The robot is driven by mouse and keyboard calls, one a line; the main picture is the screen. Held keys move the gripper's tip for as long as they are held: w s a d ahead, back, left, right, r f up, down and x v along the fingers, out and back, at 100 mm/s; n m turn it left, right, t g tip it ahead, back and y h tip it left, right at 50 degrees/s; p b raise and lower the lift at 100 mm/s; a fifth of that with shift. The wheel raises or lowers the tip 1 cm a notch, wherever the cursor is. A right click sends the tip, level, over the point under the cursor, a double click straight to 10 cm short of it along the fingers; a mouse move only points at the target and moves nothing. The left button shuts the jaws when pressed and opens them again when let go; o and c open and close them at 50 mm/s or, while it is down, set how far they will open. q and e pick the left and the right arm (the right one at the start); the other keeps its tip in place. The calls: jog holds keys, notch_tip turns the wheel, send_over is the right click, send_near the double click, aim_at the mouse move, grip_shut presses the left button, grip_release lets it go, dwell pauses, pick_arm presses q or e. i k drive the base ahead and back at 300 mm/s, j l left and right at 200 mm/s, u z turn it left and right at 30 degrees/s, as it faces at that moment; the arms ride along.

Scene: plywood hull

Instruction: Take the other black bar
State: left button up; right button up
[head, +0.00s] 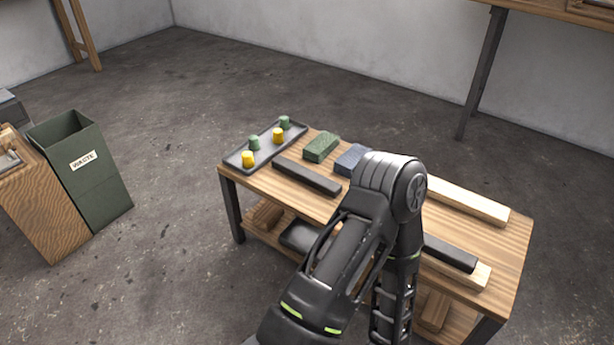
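One black bar (307,177) lies flat on the wooden table (508,268), in front of the grey tray. A second black bar (450,253) lies at the table's front right, against or on a pale wooden bar (470,272); I cannot tell which. Its left end is hidden behind one of my arms. That arm rises from the bottom of the head view, bends over the table and comes back down. It covers the middle of the tabletop. Neither gripper shows in the picture.
The grey tray (266,153) holds green and yellow pieces at the table's left end. A green block (321,147), a blue block (352,160) and a long pale bar (468,200) lie along the back. A green waste bin (90,185) stands left, with open floor between.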

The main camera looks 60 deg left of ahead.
aim_at(329, 187)
jog(key=i+j, duration=0.1)
jog(key=i, duration=0.4)
jog(key=u, duration=2.15)
jog(key=i+j, duration=0.1)
jog(key=j, duration=0.25)
jog(key=i+j, duration=0.1)
jog(key=j, duration=0.25)
jog(key=i+j+z, duration=0.1)
jog(key=j, duration=0.25)
jog(key=z, duration=1.45)
